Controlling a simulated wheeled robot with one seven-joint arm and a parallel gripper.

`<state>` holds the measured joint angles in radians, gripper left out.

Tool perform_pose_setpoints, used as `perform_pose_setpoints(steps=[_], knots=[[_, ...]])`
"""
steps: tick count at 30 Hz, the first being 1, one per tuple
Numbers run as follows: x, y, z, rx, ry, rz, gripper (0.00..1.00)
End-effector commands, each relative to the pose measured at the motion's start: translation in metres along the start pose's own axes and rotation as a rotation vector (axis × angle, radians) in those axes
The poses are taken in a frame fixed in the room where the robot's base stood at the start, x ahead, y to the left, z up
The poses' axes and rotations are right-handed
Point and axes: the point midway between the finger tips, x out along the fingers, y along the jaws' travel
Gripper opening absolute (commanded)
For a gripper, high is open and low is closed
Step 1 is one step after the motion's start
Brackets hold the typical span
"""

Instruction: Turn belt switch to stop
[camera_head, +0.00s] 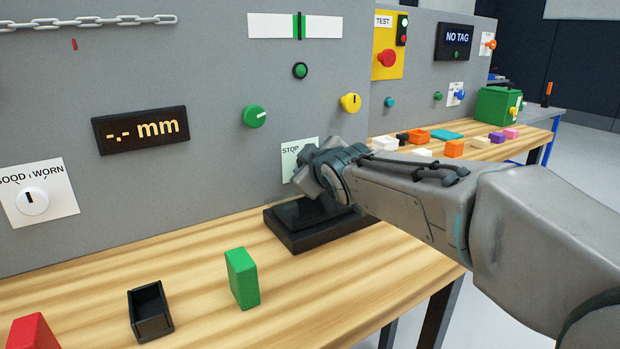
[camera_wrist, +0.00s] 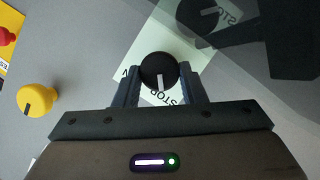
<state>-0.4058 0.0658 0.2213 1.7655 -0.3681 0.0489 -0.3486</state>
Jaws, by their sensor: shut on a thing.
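The belt switch is a black round knob (camera_wrist: 158,66) with a white pointer line, on a pale label plate (camera_wrist: 170,100). My gripper (camera_wrist: 161,86) is shut on the knob, one finger on each side. In the wrist view the pointer points down, toward the gripper body. The word STOP is printed to the lower right of the knob; part of another word shows at its left. In the head view the plate (camera_head: 290,157) shows STOP at its upper left, while my gripper (camera_head: 316,172) hides the knob and the rest of the plate.
A yellow knob (camera_head: 350,102) and a green knob (camera_head: 254,116) are on the grey panel above the gripper. A black block-like base (camera_head: 291,237) stands on the bench under it. A green block (camera_head: 242,277) and a small black tray (camera_head: 150,325) are at front left.

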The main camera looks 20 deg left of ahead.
Motion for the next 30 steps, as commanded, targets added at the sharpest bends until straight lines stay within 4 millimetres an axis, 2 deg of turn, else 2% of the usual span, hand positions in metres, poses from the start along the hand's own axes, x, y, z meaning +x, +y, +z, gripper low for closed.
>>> perform_pose_setpoints(steps=[18,19,21,30], knots=[[0.0000,-0.0007,-0.0003,-0.021,0.000,0.006,0.14],[0.0000,-0.0007,-0.0003,-0.021,0.000,0.006,0.40],[0.0000,-0.0007,-0.0002,-0.021,0.000,0.006,0.59],[-0.0009,0.0004,-0.0001,-0.019,-0.001,0.008,0.59]])
